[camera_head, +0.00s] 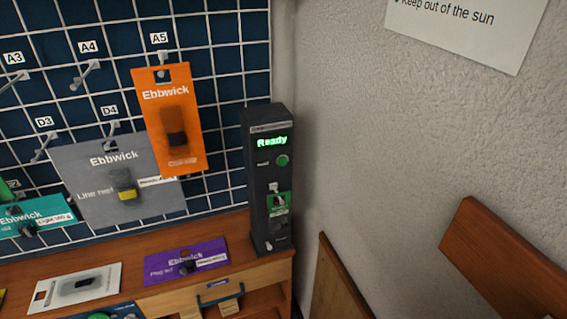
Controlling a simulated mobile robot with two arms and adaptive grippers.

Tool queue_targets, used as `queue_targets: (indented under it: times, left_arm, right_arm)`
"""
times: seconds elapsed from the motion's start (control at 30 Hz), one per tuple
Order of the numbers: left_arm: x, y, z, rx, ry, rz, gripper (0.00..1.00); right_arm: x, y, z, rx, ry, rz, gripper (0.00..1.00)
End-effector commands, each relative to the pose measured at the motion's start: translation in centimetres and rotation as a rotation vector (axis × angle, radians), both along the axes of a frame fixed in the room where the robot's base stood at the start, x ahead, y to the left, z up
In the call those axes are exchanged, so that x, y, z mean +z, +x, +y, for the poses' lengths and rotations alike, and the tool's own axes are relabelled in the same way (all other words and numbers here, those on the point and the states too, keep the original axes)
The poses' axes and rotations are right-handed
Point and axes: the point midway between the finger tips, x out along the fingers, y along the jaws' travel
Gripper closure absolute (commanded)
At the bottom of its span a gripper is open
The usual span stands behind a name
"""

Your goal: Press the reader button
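The reader (257,185) is a tall dark box standing upright at the right end of the wooden bench, against the wall corner. Its small screen (272,141) shows "Ready" in green letters. A round green button (282,160) sits just below the screen on the front face. Lower on the same face is a green card or label with a small picture (278,203). Neither of my grippers is in view.
The wooden bench (221,243) carries a purple Ebbwick pack (210,256) and a white card (55,292). Orange (154,92), grey (85,160) and teal (55,208) packs hang on the blue grid panel. A wooden panel (507,262) stands at right.

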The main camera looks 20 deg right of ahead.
Motion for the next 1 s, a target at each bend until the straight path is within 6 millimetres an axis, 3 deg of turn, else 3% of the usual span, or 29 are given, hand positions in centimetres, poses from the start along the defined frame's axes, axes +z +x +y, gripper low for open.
queue_targets:
  times: [0.03, 0.2, 0.27, 1.0]
  left_arm:
    - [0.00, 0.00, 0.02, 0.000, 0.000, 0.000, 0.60]
    - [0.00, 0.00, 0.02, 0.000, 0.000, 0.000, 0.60]
    - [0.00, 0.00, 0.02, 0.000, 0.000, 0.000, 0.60]
    - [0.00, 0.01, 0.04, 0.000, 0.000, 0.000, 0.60]
  right_arm:
    - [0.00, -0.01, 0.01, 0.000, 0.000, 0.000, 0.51]
    - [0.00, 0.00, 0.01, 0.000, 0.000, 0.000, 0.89]
    - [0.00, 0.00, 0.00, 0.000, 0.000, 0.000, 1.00]
    - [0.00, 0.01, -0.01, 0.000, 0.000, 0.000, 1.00]
